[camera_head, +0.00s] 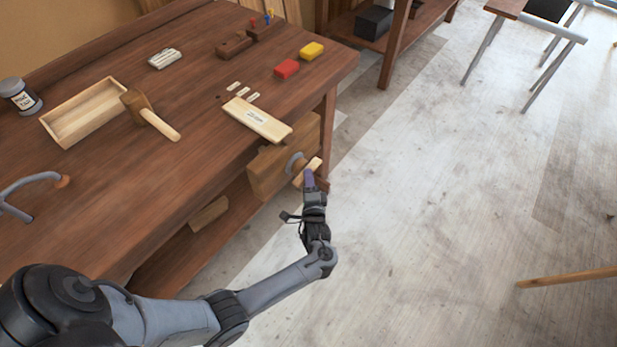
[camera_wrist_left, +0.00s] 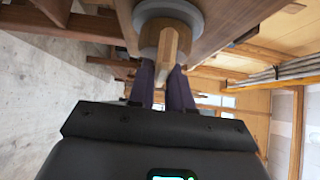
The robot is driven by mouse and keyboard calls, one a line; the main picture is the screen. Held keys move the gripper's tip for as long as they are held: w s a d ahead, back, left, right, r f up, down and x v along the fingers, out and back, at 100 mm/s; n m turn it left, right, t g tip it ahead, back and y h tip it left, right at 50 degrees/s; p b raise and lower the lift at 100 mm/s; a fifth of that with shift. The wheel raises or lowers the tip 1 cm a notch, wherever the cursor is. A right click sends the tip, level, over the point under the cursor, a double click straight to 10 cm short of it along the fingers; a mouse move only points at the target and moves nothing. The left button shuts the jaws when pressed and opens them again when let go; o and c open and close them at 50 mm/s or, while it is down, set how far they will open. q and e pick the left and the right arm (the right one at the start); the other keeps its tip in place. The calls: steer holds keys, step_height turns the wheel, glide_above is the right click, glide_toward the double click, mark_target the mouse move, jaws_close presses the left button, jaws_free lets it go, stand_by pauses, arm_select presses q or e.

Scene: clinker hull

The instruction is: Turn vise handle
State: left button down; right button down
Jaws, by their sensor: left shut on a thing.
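The wooden vise (camera_head: 270,170) is mounted on the front edge of the workbench, near its right end. Its wooden handle (camera_head: 308,172) sticks out in front of a grey round collar (camera_head: 295,162). My left gripper (camera_head: 309,180) is at the handle, with its fingers shut on it. In the left wrist view the handle (camera_wrist_left: 172,48) runs down between the two dark fingers of the gripper (camera_wrist_left: 175,85), and the grey collar (camera_wrist_left: 168,12) is behind it. The part of the handle between the fingers is partly hidden. My right gripper is not in view.
On the workbench (camera_head: 190,95) lie a mallet (camera_head: 158,124), an open wooden box (camera_head: 85,112), a light wooden board (camera_head: 257,119), and red (camera_head: 287,68) and yellow (camera_head: 311,50) blocks. A lower shelf (camera_head: 190,240) is under the bench. The floor (camera_head: 440,190) to the right is largely clear.

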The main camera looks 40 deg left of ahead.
arm_select(q)
steer(key=c, duration=1.3)
jaws_free()
steer(key=shift+r, duration=0.35)
steer(key=shift+o, duration=0.8)
steer(key=shift+d, duration=0.1)
steer(key=shift+f, duration=0.15)
steer(key=p+v, duration=0.1)
steer(key=v, duration=0.9)
steer(key=shift+s+d+p, duration=0.25)
steer(key=shift+d+p, duration=0.05)
steer(key=shift+p, duration=0.05)
